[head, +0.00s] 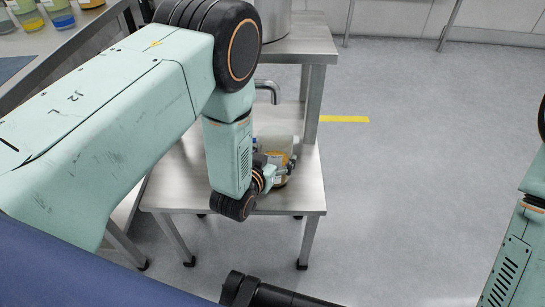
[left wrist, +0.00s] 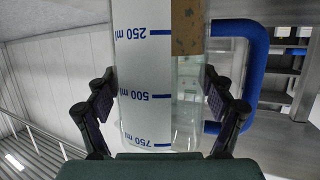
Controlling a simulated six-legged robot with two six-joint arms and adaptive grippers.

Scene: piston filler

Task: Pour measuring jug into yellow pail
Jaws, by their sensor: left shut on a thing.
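The measuring jug (left wrist: 150,75) is clear, with a white strip of blue millilitre marks, a blue handle (left wrist: 237,75) and a brown patch near one end. My left gripper (left wrist: 162,100) has a finger on each side of the jug and is shut on it. In the head view the jug (head: 277,147) is small and partly hidden by my left gripper (head: 275,172), over the low steel table. It looks roughly upright; I cannot tell whether it touches the table. I cannot make out a yellow pail in either view. My right gripper is out of view.
The low steel table (head: 300,192) has a bent metal spout (head: 270,86) above it and a higher steel stand (head: 308,45) behind. Jars with coloured contents (head: 60,14) stand on a bench at upper left. The grey floor (head: 420,130) at right is open, with a yellow stripe (head: 343,119).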

